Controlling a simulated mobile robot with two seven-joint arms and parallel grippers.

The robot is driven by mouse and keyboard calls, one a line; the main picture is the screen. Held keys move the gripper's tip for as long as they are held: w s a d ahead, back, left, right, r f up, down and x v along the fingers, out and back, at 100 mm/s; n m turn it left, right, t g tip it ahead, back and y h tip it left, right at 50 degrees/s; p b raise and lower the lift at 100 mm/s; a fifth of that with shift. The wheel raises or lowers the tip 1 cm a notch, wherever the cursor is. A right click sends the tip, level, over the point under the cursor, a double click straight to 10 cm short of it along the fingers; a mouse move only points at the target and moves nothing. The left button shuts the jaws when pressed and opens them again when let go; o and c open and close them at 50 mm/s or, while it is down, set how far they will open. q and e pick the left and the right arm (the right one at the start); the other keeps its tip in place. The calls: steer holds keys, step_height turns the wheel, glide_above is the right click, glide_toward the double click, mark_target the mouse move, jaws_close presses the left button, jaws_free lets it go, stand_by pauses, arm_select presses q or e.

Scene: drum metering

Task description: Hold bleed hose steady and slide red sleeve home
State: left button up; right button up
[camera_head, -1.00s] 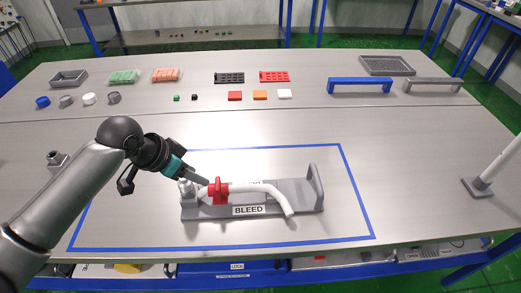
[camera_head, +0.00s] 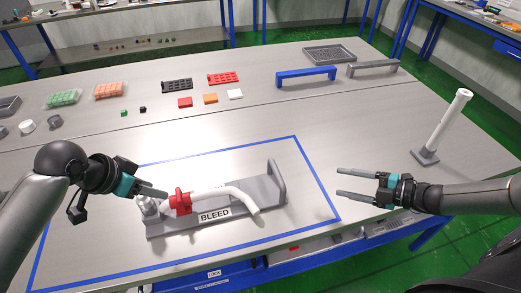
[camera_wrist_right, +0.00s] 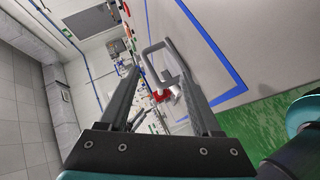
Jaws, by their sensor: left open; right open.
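The white bleed hose (camera_head: 236,192) lies along a grey stand (camera_head: 272,196) labelled BLEED, its free end bending down toward the front right. The red sleeve (camera_head: 180,202) is around the hose's left part, beside the grey fitting (camera_head: 147,207). My left gripper (camera_head: 163,193) is open, its fingertips close to the fitting and sleeve; whether they touch I cannot tell. My right gripper (camera_head: 338,183) is open and empty, to the right of the stand and apart from it. In the right wrist view the red sleeve (camera_wrist_right: 158,96) shows small between the fingers.
Blue tape (camera_head: 318,180) outlines the area around the stand. A white post on a grey base (camera_head: 426,156) stands at the right. Blue (camera_head: 306,75) and grey handles, trays and small blocks sit at the back. The table between them is clear.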

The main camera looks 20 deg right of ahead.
steer(key=w+a+r+m+h, duration=0.2)
steer(key=w+a+m, duration=0.3)
steer(key=w, duration=0.4)
steer(key=w+a+r+m+t+h, duration=0.1)
steer(key=w+a+r+m+h, duration=0.15)
steer(key=w+m, duration=0.6)
steer(key=w+a+r+m+h, duration=0.15)
steer(key=w+a+m, duration=0.35)
steer(key=w, duration=0.5)
steer(key=w+a+r+m+g, duration=0.2)
steer(key=a+r+m+g, duration=0.3)
steer(key=a+r+m, duration=1.4)
steer(key=m+g+h, duration=0.1)
steer(key=m+g, duration=0.1)
steer(key=g, duration=0.6)
glide_above(223, 188)
step_height(223, 188, down, 16)
steer(key=shift+h, duration=0.3)
step_height(223, 188, down, 14)
steer(key=shift+f, duration=0.15)
